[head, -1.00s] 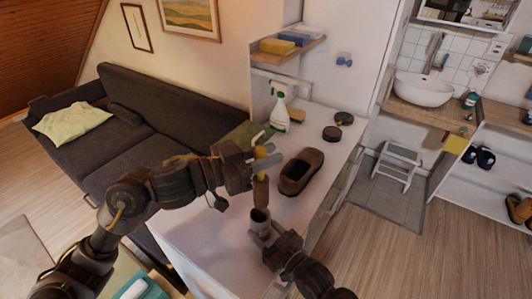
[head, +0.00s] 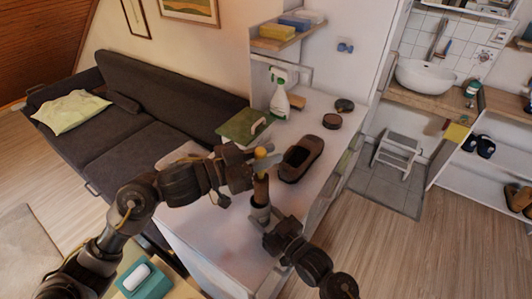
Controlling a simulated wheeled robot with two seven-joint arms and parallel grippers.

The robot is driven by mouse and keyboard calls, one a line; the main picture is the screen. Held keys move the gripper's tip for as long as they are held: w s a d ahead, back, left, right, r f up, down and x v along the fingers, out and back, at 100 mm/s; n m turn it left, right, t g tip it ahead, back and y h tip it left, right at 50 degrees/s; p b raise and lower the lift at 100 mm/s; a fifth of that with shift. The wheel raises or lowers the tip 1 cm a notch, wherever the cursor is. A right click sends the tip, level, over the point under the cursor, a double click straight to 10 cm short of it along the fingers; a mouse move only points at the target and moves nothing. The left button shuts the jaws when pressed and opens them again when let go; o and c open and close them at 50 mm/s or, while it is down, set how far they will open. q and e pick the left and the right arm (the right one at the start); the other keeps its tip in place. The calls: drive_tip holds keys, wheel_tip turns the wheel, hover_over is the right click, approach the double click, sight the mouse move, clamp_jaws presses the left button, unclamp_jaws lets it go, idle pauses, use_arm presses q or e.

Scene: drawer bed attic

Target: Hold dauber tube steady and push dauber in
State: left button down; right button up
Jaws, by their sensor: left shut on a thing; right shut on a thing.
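The dauber (head: 261,188), a brown stick with an orange-tan top, stands roughly upright over the white counter (head: 205,235). My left gripper (head: 262,166) is shut on its upper part. The grey dauber tube (head: 259,214) is directly below, mouth up, with my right gripper (head: 263,224) shut on it from the lower right. The dauber's lower end meets the tube's mouth and appears to be in it; how deep it sits is hidden.
A brown shoe (head: 301,160) lies just right of the dauber. A dark sofa (head: 130,120) stands at left. The counter's front left is clear.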

sight(266, 179)
use_arm(q)
drive_tip(key=shift+f, duration=0.2)
drive_tip(key=shift+f, duration=0.8)
drive_tip(key=shift+f, duration=0.15)
drive_tip(key=shift+f, duration=1.95)
drive_tip(key=shift+f, duration=0.9)
